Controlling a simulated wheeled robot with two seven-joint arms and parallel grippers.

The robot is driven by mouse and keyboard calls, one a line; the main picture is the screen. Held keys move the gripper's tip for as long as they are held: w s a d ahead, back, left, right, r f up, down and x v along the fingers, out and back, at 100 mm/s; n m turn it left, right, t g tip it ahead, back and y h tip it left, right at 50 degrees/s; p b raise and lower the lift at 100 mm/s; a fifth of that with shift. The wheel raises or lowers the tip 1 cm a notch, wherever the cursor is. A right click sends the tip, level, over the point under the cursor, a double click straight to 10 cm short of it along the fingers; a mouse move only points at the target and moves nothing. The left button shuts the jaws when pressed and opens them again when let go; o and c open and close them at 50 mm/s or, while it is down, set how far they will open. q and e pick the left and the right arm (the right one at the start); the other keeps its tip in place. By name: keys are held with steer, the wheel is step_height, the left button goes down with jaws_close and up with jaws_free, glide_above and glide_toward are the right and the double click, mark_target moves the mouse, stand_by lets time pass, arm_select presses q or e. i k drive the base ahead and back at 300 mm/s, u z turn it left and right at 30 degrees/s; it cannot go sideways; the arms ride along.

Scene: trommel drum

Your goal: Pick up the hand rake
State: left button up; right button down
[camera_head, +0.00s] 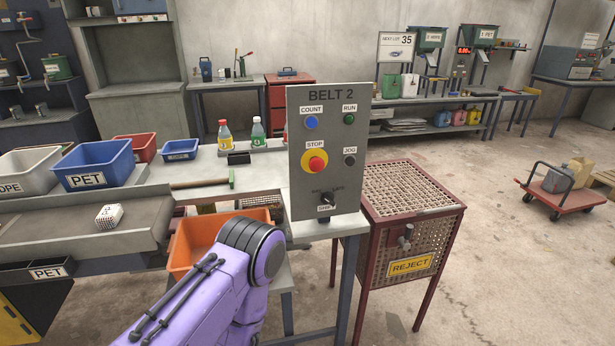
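A tool with a light wooden handle and a green head, which looks like the hand rake (203,183), lies on the grey work table (258,179). Its handle points left and its green head is at the right end, left of the control panel. The head's teeth are too small to make out. One purple arm of mine rises from the bottom of the view, in front of the table. No gripper fingers show, and my other arm is out of view.
The BELT 2 control panel (327,150) stands right of the tool. An orange bin (190,243) sits below the table edge. A blue PET bin (97,164), bottles (257,133) and a small black box (239,158) are nearby. A red REJECT cage (410,225) stands right.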

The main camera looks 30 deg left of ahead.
mark_target(231, 179)
steer(key=z, duration=1.7)
steer(key=k, duration=1.4)
steer(key=u, duration=1.55)
